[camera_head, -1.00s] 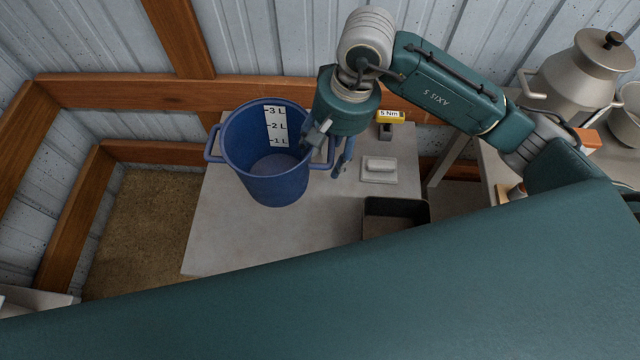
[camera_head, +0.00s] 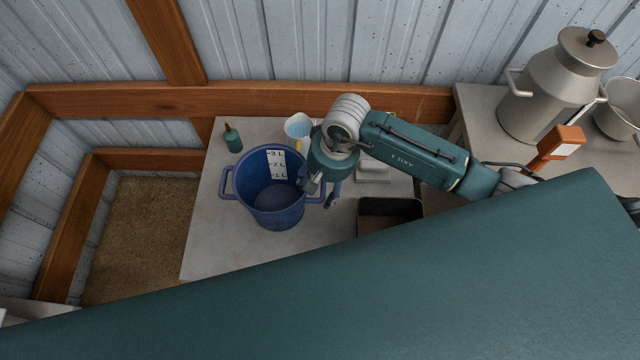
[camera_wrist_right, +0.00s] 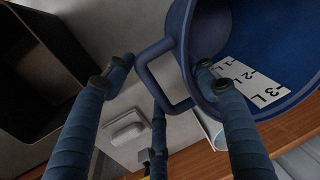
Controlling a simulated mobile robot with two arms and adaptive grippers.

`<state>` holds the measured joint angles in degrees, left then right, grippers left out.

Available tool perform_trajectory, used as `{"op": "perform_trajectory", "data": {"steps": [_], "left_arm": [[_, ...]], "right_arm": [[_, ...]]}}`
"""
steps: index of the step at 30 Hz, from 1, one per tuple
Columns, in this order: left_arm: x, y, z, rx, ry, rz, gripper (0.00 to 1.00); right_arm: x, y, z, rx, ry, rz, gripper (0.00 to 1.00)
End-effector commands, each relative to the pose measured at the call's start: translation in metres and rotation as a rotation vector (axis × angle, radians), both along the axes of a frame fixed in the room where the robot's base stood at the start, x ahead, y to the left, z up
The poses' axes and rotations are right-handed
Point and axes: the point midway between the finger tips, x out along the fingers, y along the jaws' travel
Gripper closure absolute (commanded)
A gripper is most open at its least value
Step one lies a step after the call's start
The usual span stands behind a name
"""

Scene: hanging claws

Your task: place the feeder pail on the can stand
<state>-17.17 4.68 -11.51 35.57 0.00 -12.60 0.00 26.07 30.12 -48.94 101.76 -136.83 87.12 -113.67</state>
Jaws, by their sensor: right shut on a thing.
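The feeder pail (camera_head: 262,208) is a blue bucket with a white litre scale inside and a loop handle on each side. It is upright over the grey table at centre left; I cannot tell whether it touches the table. My right gripper (camera_head: 318,194) is shut on the pail at its right-hand handle side. In the right wrist view the gripper (camera_wrist_right: 162,70) has the handle (camera_wrist_right: 157,88) between its fingers, with one finger at the pail's rim (camera_wrist_right: 182,40). The can stand seems to be the grey bench (camera_head: 486,103) at the right. My left gripper is out of view.
A metal milk can (camera_head: 545,95), a metal bowl (camera_head: 618,110) and an orange device (camera_head: 562,141) are at the right. A green bottle (camera_head: 233,140) and a jug (camera_head: 298,127) stand behind the pail. A dark tray (camera_head: 388,208) and a pale block (camera_head: 373,172) lie to its right.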

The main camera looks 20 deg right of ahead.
Motion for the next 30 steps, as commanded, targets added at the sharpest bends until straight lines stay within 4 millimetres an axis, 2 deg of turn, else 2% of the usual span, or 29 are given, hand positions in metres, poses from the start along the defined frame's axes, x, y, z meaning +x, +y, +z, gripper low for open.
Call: {"op": "perform_trajectory", "data": {"steps": [8,9,11,20,23,24,30], "left_arm": [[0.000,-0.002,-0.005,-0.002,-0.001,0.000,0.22],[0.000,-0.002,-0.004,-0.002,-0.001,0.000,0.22],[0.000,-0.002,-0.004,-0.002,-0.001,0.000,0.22],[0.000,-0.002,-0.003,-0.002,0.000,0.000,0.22],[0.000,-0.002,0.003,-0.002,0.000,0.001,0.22],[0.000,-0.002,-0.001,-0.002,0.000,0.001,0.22],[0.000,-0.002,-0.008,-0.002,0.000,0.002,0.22]], "right_arm": [[0.001,0.000,-0.003,0.001,-0.002,0.000,0.88],[0.000,0.000,-0.002,0.000,0.000,0.000,0.38],[0.000,0.000,-0.002,0.000,0.000,0.000,0.26],[0.000,0.000,-0.001,0.001,0.000,0.000,0.24],[0.000,0.000,0.004,0.001,0.000,-0.001,0.24],[0.001,-0.001,0.007,0.001,-0.003,-0.001,0.24],[0.000,-0.008,0.044,0.000,-0.008,0.002,0.24]]}}
